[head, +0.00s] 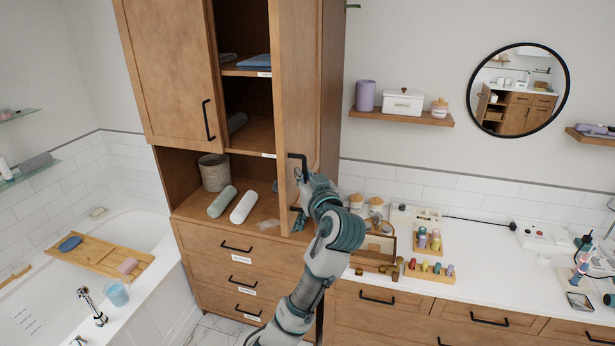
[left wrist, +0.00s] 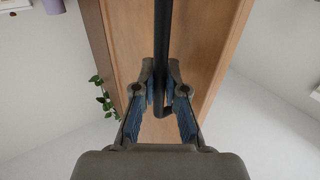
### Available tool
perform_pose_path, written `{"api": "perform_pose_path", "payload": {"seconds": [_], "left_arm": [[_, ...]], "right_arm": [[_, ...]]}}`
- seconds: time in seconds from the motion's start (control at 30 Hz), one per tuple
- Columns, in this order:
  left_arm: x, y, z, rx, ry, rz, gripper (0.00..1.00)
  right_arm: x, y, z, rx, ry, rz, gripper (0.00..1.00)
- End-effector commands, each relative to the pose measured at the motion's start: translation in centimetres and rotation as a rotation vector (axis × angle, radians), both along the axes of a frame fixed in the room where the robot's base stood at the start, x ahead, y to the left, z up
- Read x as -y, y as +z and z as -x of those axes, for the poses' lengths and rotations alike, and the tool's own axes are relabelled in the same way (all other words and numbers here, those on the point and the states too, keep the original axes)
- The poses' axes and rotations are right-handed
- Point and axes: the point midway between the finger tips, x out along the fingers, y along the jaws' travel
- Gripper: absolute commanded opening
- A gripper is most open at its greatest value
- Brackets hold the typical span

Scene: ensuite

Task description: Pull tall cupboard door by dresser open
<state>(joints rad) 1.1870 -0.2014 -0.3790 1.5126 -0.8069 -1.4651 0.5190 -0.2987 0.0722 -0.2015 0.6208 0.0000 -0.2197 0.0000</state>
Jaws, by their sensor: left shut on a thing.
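The tall wooden cupboard (head: 170,75) stands between the bathtub and the counter. Its right door (head: 297,85) is swung out towards me, and shelves show in the gap beside it. The door's black bar handle (head: 299,157) is on its lower part. My left gripper (head: 299,198) is at this handle. In the left wrist view the fingers of my left gripper (left wrist: 160,95) are closed around the vertical black handle (left wrist: 163,45), with the wooden door face (left wrist: 205,45) behind it. The cupboard's left door (head: 172,60) is shut. My right gripper is not in view.
Rolled towels (head: 243,207) and a woven basket (head: 214,172) sit in the open niche below. Drawers (head: 240,262) lie under it. The counter (head: 480,265) at the right holds jars, small bottles and a wooden box. The bathtub (head: 60,285) is at the left.

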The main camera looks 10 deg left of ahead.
Motion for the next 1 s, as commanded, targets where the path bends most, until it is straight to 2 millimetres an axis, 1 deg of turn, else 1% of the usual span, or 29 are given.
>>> {"api": "perform_pose_path", "payload": {"seconds": [0.03,0.2,0.23,0.27,0.3,0.67,0.77,0.87,1.0], "left_arm": [[0.1,0.4,0.1,0.008,-0.001,-0.004,0.0],[0.5,0.5,0.1,0.009,-0.002,-0.006,0.0],[0.5,0.5,0.1,0.01,-0.002,-0.007,0.18],[0.6,0.5,0.1,0.01,-0.002,-0.007,0.26],[0.6,0.5,0.1,0.009,-0.002,-0.006,0.36],[0.8,0.2,0.4,0.004,-0.002,-0.005,0.37],[1.4,0.2,1.3,0.005,-0.005,-0.004,0.37],[2.4,0.2,3.0,0.005,-0.006,-0.002,0.37],[4.1,0.1,5.8,0.005,-0.006,-0.002,0.37]], "right_arm": [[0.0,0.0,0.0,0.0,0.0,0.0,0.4],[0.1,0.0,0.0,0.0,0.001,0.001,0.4],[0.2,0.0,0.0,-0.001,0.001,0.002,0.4],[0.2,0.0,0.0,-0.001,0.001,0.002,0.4],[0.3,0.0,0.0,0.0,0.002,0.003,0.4],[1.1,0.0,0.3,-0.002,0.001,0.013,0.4],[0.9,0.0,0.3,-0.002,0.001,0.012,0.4],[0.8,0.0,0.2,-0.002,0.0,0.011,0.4],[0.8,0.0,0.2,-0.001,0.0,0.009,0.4]]}}
